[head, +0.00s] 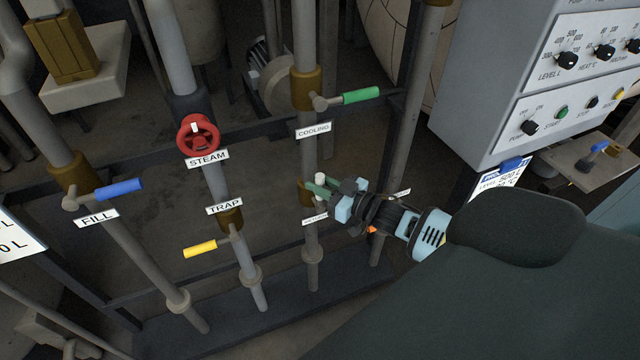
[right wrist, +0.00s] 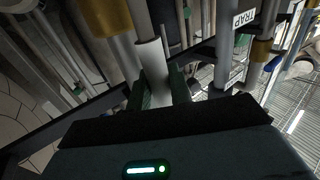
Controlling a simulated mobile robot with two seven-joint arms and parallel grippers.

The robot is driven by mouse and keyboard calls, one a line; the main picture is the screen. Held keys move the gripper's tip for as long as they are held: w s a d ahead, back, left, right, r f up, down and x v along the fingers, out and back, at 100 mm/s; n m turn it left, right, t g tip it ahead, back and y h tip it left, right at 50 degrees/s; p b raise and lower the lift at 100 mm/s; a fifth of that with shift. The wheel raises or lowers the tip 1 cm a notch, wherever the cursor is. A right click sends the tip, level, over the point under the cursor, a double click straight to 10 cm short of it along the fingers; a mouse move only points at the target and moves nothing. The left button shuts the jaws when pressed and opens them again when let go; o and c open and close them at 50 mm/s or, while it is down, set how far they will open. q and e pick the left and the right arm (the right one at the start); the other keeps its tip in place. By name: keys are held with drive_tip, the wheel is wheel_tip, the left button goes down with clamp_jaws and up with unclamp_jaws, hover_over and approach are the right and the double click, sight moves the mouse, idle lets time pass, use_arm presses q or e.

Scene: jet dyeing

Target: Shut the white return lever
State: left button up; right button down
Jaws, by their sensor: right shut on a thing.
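The white return lever (head: 321,179) is on a brass valve (head: 304,194) low on the pipe beneath the COOLING label. Only its pale end shows in the head view, and my fingers hide the rest. My right gripper (head: 323,189) reaches in from the right and is shut on the lever. In the right wrist view the white lever (right wrist: 153,60) stands between the two green fingers of my right gripper (right wrist: 160,90). The label below the valve (head: 315,219) is partly hidden by my gripper. My left gripper is not in view.
The green cooling lever (head: 361,95) is above, with the red steam wheel (head: 198,134) and yellow trap lever (head: 200,249) to the left. The blue fill lever (head: 119,189) is farther left. A grey control box (head: 490,95) stands right. A pipe (head: 400,150) runs close behind my gripper.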

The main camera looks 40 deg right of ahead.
use_arm(q)
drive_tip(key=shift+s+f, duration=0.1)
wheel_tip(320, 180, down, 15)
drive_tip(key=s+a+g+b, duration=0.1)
drive_tip(key=b, duration=1.6)
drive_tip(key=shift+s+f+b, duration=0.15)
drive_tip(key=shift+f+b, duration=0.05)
drive_tip(key=shift+b, duration=0.15)
use_arm(e)
drive_tip(key=s+d+f+m+t+h, duration=0.1)
drive_tip(key=d+f+m+t+h, duration=0.2)
drive_tip(key=m, duration=0.9)
drive_tip(key=s+d+f+m+t+h, duration=0.1)
drive_tip(key=d+f+m+t+h, duration=0.3)
drive_tip(key=m+h, duration=0.5)
drive_tip(key=shift+s+d+f+m, duration=0.15)
drive_tip(key=shift+d+f+m, duration=1.1)
drive_tip(key=shift+m, duration=0.85)
drive_tip(key=shift+a+f, duration=0.15)
drive_tip(key=c, duration=1.4)
unclamp_jaws()
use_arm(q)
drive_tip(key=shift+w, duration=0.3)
use_arm(e)
drive_tip(key=shift+o, duration=0.4)
